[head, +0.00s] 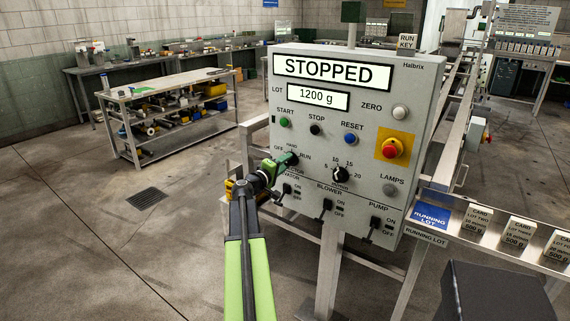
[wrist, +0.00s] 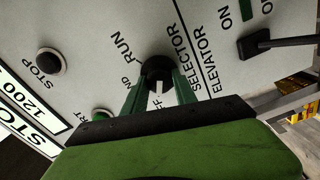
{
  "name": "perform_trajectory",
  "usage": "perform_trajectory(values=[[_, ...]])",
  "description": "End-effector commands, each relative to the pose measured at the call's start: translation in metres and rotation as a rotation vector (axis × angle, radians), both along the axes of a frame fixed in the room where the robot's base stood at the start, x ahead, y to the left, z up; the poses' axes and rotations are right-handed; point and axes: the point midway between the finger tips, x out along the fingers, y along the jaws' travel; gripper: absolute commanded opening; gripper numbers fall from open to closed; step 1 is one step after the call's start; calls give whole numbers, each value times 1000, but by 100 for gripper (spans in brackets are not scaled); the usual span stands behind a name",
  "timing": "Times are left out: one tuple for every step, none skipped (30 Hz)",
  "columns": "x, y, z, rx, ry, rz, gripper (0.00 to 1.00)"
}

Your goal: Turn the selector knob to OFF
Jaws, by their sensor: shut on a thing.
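The grey control panel (head: 372,85) reads STOPPED and 1200 g. Its black selector knob (head: 294,159) sits at the lower left, among the OFF, HAND and RUN labels. My gripper (head: 285,162) reaches it from the lower left, and its green fingers partly cover it. In the wrist view the green fingers of my gripper (wrist: 160,92) stand on either side of the dark knob (wrist: 157,68) and are shut on it. RUN shows beside the knob there, while HAND and OFF are partly hidden by the fingers. I cannot tell which label the knob points to.
A black dial (head: 341,174) marked 5 to 20 is right of the selector. START, STOP and RESET buttons (head: 350,139) sit above, with a red mushroom button (head: 393,148) at right. Elevator (head: 283,192), blower (head: 325,208) and pump (head: 372,228) levers stick out below.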

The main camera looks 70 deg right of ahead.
Motion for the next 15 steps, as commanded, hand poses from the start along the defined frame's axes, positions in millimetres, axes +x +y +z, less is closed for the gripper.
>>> perform_trajectory(values=[[1, 0, 1, -1, 3, 2, 0], [1, 0, 1, -1, 3, 2, 0], [1, 0, 1, -1, 3, 3, 0], [1, 0, 1, -1, 3, 3, 0], [1, 0, 1, -1, 3, 3, 0], [1, 0, 1, -1, 3, 3, 0], [1, 0, 1, -1, 3, 3, 0], [1, 0, 1, -1, 3, 2, 37], [1, 0, 1, -1, 2, 2, 42], [1, 0, 1, -1, 2, 2, 46], [1, 0, 0, -1, 2, 2, 50], [1, 0, 0, -1, 2, 2, 55], [1, 0, 0, -1, 1, 2, 55], [0, 0, 0, -1, 1, 2, 55], [1, 0, 0, -1, 1, 1, 55]])
